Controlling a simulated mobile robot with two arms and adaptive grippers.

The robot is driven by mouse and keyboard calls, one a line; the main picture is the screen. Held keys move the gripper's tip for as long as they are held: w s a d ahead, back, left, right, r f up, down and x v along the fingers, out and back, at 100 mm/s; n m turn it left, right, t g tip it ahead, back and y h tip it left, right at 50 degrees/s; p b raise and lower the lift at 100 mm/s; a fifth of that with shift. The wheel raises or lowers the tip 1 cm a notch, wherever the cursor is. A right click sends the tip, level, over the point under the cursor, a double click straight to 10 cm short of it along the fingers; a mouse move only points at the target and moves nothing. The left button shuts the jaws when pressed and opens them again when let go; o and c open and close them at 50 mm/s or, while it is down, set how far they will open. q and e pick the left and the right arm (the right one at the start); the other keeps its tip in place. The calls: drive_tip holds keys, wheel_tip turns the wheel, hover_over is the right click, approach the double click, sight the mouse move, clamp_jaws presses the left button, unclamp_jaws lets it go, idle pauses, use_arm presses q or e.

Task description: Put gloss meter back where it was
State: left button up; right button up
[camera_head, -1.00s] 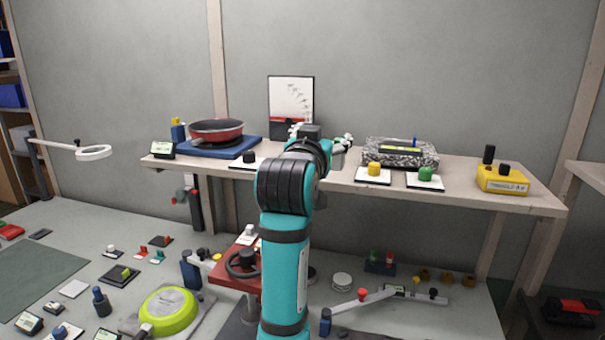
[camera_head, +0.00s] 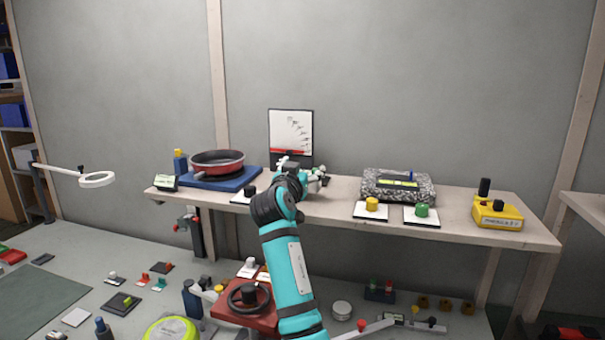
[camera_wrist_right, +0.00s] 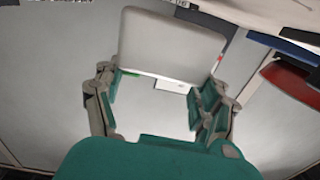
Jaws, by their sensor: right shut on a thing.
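My right gripper (camera_head: 303,172) is over the back middle of the shelf, in front of the white chart board (camera_head: 291,132). In the right wrist view, its fingers (camera_wrist_right: 160,100) are shut on a pale grey box-like thing (camera_wrist_right: 172,42), which I take to be the gloss meter. A green mark and a small white label show below the box. In the head view, the arm and gripper mostly hide it, and I cannot tell whether it touches the shelf. My left gripper is not in view.
On the shelf (camera_head: 460,222), a red pan (camera_head: 217,160) on a blue pad (camera_head: 222,181) stands left. A speckled block (camera_head: 398,187), yellow-knob plate (camera_head: 371,212), green-knob plate (camera_head: 421,218) and yellow device (camera_head: 497,215) stand right. Bare shelf shows right of my gripper.

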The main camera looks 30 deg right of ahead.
drive_tip(key=shift+f+p, duration=0.3)
drive_tip(key=shift+f, duration=0.6)
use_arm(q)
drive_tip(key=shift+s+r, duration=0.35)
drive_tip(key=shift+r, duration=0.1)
use_arm(e)
drive_tip(key=shift+f, duration=0.1)
drive_tip(key=shift+f, duration=0.15)
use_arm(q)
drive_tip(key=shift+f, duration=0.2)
use_arm(e)
drive_tip(key=o, duration=1.6)
drive_tip(key=shift+r, duration=0.25)
use_arm(q)
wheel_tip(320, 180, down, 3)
drive_tip(key=b, duration=0.4)
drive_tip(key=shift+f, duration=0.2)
use_arm(e)
drive_tip(key=v, duration=1.2)
drive_tip(key=shift+s+f, duration=0.1)
